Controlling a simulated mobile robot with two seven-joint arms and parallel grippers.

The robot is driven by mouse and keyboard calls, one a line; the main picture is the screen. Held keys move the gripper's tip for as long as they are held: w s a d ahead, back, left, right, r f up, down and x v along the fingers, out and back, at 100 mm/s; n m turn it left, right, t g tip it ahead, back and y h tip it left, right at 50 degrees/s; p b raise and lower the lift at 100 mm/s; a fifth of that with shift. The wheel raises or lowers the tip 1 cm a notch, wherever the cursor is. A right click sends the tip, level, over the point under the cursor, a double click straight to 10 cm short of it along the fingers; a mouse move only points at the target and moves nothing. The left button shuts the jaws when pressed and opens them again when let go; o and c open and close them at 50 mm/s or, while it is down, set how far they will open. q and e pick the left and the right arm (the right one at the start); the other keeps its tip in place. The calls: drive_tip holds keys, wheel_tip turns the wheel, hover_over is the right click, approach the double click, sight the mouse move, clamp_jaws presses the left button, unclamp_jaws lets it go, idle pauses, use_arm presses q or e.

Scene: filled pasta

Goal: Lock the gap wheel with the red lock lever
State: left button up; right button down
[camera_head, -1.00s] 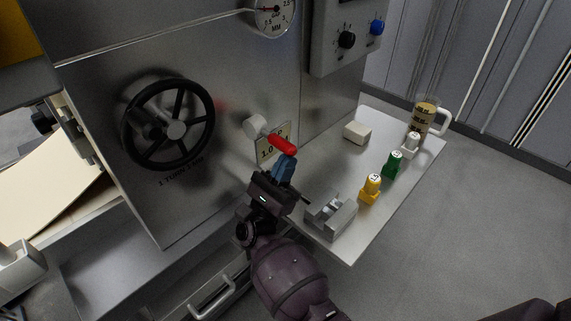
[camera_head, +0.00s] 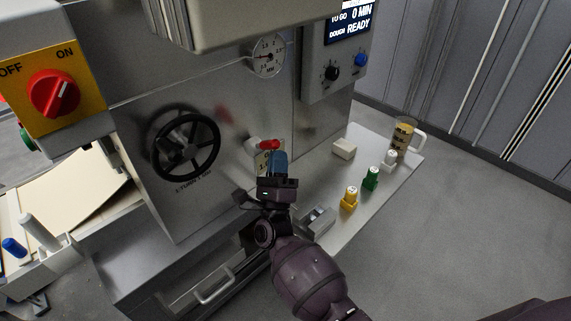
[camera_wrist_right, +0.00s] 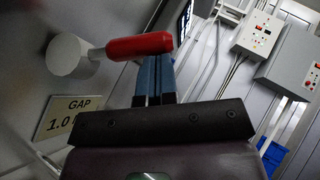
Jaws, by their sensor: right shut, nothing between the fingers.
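The gap wheel (camera_head: 185,145) is a black spoked handwheel on the steel front panel, left of centre in the head view. The red lock lever (camera_head: 270,145) is right of it, on a pale round hub. It points right, about level. In the wrist view the lever (camera_wrist_right: 140,46) tilts slightly up to the right from its hub (camera_wrist_right: 68,56). My right gripper (camera_head: 279,158) has its blue fingers shut and empty, directly below the lever's outer end. In the wrist view the fingertips (camera_wrist_right: 155,62) reach the lever's underside and seem to touch it. My left gripper is out of view.
A GAP label (camera_wrist_right: 65,116) sits below the lever, partly hidden by my gripper in the head view. A side shelf (camera_head: 330,190) holds a grey block, yellow, green and white small items and a jug (camera_head: 402,138). A gauge (camera_head: 268,55) is above.

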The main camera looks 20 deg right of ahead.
sight(273, 141)
drive_tip(key=r+n+y+p, duration=0.2)
drive_tip(key=w+r+n+y+p, duration=0.1)
drive_tip(key=r+n+y+p, duration=0.1)
drive_tip(key=n, duration=0.1)
drive_tip(key=shift+a+r+y, duration=0.15)
drive_tip(key=shift+r+y, duration=0.15)
drive_tip(key=shift+r, duration=0.05)
drive_tip(key=shift+w+r+n+g+y+p, duration=0.1)
drive_tip(key=shift+w+n+g+y+p, duration=0.1)
drive_tip(key=shift+n+g+y+p, duration=0.3)
drive_tip(key=shift+w+a+r+n+g+y+p, duration=0.15)
drive_tip(key=shift+w+a+n+g+y+p, duration=0.15)
drive_tip(key=shift+w+n+g+p, duration=0.25)
use_arm(q)
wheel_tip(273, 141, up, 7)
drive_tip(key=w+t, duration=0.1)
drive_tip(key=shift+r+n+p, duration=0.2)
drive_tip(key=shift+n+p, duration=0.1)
drive_tip(key=shift+p, duration=0.1)
use_arm(e)
drive_tip(key=shift+w, duration=0.15)
